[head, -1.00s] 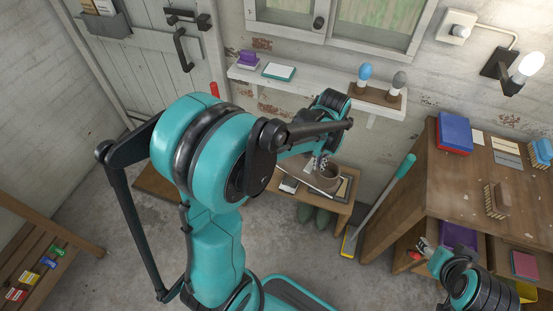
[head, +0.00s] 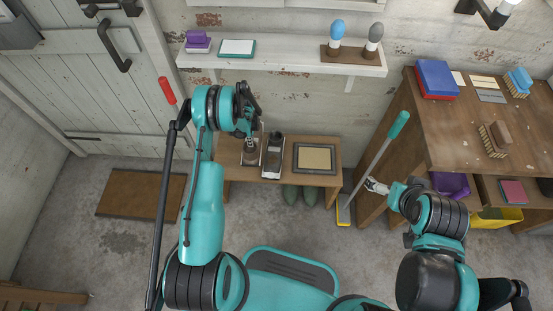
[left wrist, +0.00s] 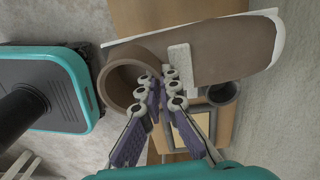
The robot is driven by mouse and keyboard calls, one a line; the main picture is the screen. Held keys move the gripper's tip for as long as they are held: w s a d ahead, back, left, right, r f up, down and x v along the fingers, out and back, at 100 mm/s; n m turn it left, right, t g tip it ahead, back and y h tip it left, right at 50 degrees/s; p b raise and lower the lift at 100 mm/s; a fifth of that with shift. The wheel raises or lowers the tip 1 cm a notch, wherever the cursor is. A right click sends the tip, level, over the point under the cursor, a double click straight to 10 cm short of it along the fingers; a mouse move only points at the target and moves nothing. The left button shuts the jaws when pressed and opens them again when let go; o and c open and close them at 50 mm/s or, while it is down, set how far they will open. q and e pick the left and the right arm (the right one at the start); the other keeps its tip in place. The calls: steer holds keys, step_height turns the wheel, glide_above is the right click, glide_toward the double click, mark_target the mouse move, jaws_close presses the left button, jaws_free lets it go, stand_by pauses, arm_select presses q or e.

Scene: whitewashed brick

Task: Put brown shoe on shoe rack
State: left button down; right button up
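A brown shoe (left wrist: 225,52) with a pale sole and a round ankle opening fills the top of the left wrist view. My left gripper (left wrist: 160,82) is shut on the rim of that opening, one finger inside and one outside. In the head view the left gripper (head: 250,134) is at the left part of a low wooden bench (head: 325,180), with the shoe (head: 249,156) partly hidden beneath it. I cannot tell whether the shoe touches the bench. No other piece is clearly a shoe rack. My right gripper (head: 376,186) is near a broom; its fingers are too small to read.
A dark, shoe-like object (head: 272,156) and a framed tray (head: 314,158) are on the bench. Green boots (head: 300,194) stand underneath. A broom (head: 374,165) leans at the bench's right, before a workbench (head: 440,135). A wall shelf (head: 290,62) is above. The left floor holds a mat (head: 140,194).

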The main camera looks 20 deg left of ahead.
arm_select(q)
step_height(320, 180, down, 11)
steer(key=b, duration=0.4)
steer(key=shift+a+r, duration=0.1)
steer(key=shift+r, duration=0.1)
steer(key=c, duration=1.7)
jaws_free()
